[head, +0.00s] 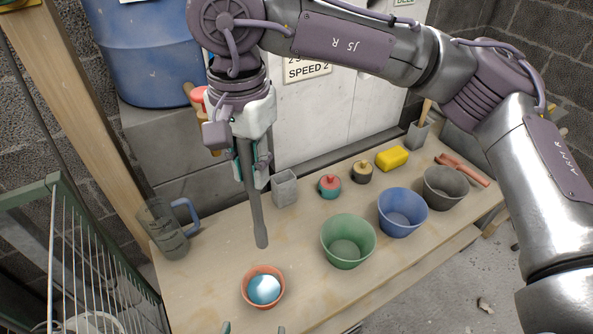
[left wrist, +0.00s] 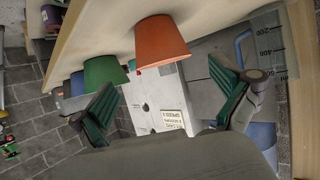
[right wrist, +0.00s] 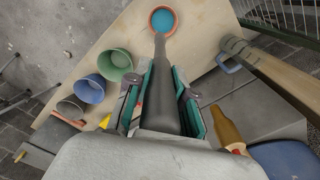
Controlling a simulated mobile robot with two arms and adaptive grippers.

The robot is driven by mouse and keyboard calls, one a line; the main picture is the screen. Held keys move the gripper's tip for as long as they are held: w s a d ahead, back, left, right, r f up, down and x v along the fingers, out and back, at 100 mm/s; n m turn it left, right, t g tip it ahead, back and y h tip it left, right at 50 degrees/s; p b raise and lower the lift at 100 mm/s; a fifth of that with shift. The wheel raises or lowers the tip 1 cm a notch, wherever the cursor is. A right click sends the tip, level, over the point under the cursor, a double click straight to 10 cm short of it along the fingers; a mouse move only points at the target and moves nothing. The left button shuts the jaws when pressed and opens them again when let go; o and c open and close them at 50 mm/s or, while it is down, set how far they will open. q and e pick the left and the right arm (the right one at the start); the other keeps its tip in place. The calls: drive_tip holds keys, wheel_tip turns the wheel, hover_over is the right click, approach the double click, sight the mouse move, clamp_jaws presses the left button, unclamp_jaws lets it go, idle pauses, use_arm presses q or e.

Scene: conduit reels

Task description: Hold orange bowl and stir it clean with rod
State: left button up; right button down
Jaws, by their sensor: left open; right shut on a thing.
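The orange bowl (head: 247,294) stands upright near the front edge of the table, with blue and white content inside. It also shows in the left wrist view (left wrist: 162,42) and the right wrist view (right wrist: 153,25). My right gripper (head: 255,172) is shut on the grey rod (head: 257,215), which hangs steeply down, its lower end behind the bowl and apart from it in the head view. The rod also shows in the right wrist view (right wrist: 159,85). My left gripper (left wrist: 170,92) is open and empty; only its fingertips show at the head view's bottom edge, in front of the bowl.
Green (head: 348,242), blue (head: 403,213) and dark grey (head: 445,188) bowls stand to the right. A clear jug (head: 165,230) with a blue handle is left. A grey holder (head: 285,188), small pots and a yellow sponge (head: 391,158) stand behind. A green wire rack (head: 90,260) is at left.

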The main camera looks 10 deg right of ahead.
sight(266, 280)
use_arm(q)
drive_tip(key=x, duration=1.2)
use_arm(e)
drive_tip(key=shift+s+a+r+m, duration=0.3)
drive_tip(key=shift+s+a+r, duration=0.15)
drive_tip(key=shift+a+r, duration=0.15)
use_arm(q)
drive_tip(key=c, duration=1)
drive_tip(key=shift+c, duration=0.2)
use_arm(e)
wheel_tip(266, 280, down, 21)
drive_tip(key=w+g, duration=0.1)
drive_tip(key=w, duration=0.1)
drive_tip(key=shift+w+d+g, duration=0.2)
drive_tip(key=shift+w+g, duration=0.05)
drive_tip(key=shift+g, duration=0.15)
